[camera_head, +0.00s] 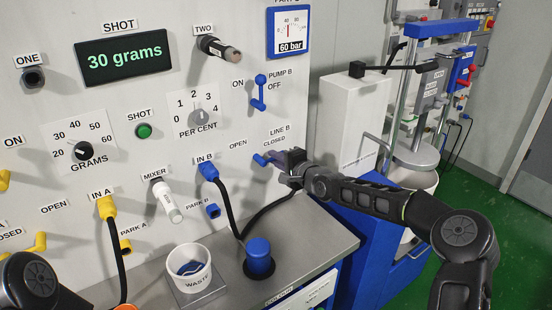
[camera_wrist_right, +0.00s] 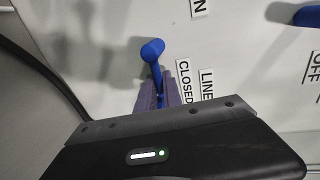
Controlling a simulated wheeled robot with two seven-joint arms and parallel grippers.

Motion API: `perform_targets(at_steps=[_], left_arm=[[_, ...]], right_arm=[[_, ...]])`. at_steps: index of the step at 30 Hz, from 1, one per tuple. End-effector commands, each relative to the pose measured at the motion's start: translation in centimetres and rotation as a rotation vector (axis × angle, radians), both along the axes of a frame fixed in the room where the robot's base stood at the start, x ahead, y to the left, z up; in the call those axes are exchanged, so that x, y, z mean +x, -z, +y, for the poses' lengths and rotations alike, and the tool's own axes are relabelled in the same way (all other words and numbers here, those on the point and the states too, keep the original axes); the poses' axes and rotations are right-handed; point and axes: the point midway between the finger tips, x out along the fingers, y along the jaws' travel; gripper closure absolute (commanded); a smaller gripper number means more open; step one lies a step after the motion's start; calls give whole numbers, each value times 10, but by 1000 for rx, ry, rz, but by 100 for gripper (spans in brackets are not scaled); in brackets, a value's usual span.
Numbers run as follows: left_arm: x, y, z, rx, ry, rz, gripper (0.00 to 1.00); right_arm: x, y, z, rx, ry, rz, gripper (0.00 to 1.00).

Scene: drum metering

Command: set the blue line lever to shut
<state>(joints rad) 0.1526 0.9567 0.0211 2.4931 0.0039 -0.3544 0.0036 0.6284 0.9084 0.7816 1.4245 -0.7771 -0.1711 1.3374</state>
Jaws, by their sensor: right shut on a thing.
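The blue LINE B lever (camera_head: 260,159) is on the white panel, between the words OPEN and CLOSED and just below CLOSED. Its rounded blue end shows at the left, and the rest runs right into my right gripper (camera_head: 285,163). In the right wrist view the blue lever (camera_wrist_right: 153,52) runs down between the purple fingers of my right gripper (camera_wrist_right: 160,95), beside the CLOSED label (camera_wrist_right: 186,81). The gripper is shut on it, and the fingers hide part of the lever. Part of my left arm shows at the lower left, but its gripper is out of view.
The blue PUMP B lever (camera_head: 259,92) is above. The blue IN B plug (camera_head: 208,171) and its black hose hang to the left. A white waste cup (camera_head: 191,270) and a blue-capped container (camera_head: 258,257) stand on the steel ledge below. A white box (camera_head: 345,115) stands at the right.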

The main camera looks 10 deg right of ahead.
Motion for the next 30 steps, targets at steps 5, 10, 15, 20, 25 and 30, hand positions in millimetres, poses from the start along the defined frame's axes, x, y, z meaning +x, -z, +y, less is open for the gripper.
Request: perform_targets(at_steps=[5, 10, 15, 20, 25, 30], left_arm=[[0, 0, 0, 0, 0, 0, 69], [0, 0, 0, 0, 0, 0, 69], [0, 0, 0, 0, 0, 0, 69], [0, 0, 0, 0, 0, 0, 69], [0, 2, 0, 0, 0, 0, 69], [1, 8, 0, -2, 1, -3, 69]], right_arm=[[-1, 2, 2, 2, -2, 4, 100], [-1, 2, 2, 1, -2, 4, 78], [0, 1, 1, 1, -2, 2, 68], [0, 1, 1, 0, -1, 2, 68], [-5, 0, -2, 0, 0, 1, 68], [-23, -2, -10, -1, 1, 1, 68]])
